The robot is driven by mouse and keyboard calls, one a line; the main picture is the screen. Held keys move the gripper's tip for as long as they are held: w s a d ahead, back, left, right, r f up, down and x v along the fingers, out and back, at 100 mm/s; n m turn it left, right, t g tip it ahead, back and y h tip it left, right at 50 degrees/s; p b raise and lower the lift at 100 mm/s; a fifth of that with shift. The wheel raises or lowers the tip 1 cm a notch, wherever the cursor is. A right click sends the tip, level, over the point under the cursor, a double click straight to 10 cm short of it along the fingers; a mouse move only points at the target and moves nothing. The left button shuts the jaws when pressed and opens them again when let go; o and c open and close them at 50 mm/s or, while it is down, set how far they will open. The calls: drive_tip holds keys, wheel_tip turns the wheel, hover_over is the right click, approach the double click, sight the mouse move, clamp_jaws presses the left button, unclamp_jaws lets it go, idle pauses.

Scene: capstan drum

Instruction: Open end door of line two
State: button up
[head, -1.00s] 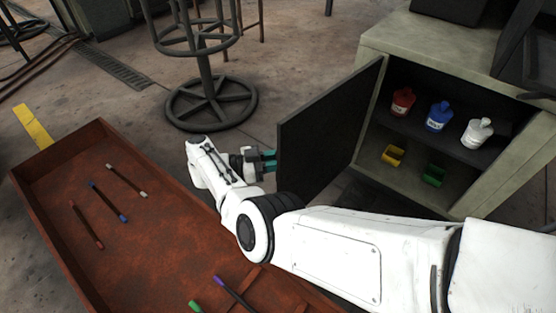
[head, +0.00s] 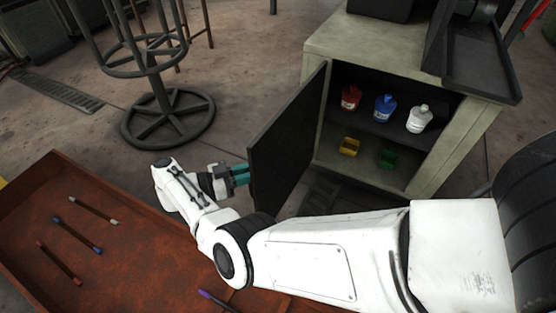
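A grey-green cabinet (head: 455,150) stands at the right in the head view. Its dark door (head: 290,140) is swung wide open, hinged at the cabinet's left front edge. My gripper (head: 241,174) is at the door's free outer edge, with teal fingers pointing right. The fingertips meet or pass behind the door edge, so I cannot tell whether they grip it. Inside, the upper shelf holds a red bottle (head: 350,98), a blue bottle (head: 384,108) and a white bottle (head: 419,118).
A rusty red tray (head: 130,235) with several coloured-tip rods lies at the lower left, under my arm. A round-based metal stool (head: 168,118) stands behind my gripper. A dark tray-like panel (head: 480,70) juts out at the cabinet's right. Floor between stool and cabinet is clear.

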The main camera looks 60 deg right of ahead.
sight(257, 161)
drive_tip(key=shift+m+g, duration=0.3)
drive_tip(key=shift+m, duration=0.1)
drive_tip(key=r+p, duration=0.2)
drive_tip(key=r, duration=0.1)
drive_tip(key=s+r+p, duration=0.1)
drive_tip(key=r, duration=0.1)
drive_tip(key=s+r+p, duration=0.1)
drive_tip(key=r+p, duration=0.1)
drive_tip(key=r, duration=0.1)
drive_tip(key=shift+s+a+r+p, duration=0.1)
drive_tip(key=shift+s+r+p, duration=0.15)
drive_tip(key=shift+r+p, duration=0.1)
drive_tip(key=shift+s+a+r+p, duration=0.3)
drive_tip(key=shift+s+a+p, duration=0.2)
drive_tip(key=shift+a, duration=0.05)
drive_tip(key=shift+s+a+r+p, duration=0.3)
drive_tip(key=shift+s+a+p, duration=0.2)
drive_tip(key=s+r+p, duration=0.1)
drive_tip(key=s+p, duration=0.3)
drive_tip(key=s, duration=0.2)
drive_tip(key=shift+s+a, duration=0.2)
drive_tip(key=shift+a, duration=0.1)
drive_tip(key=shift+c, duration=0.3)
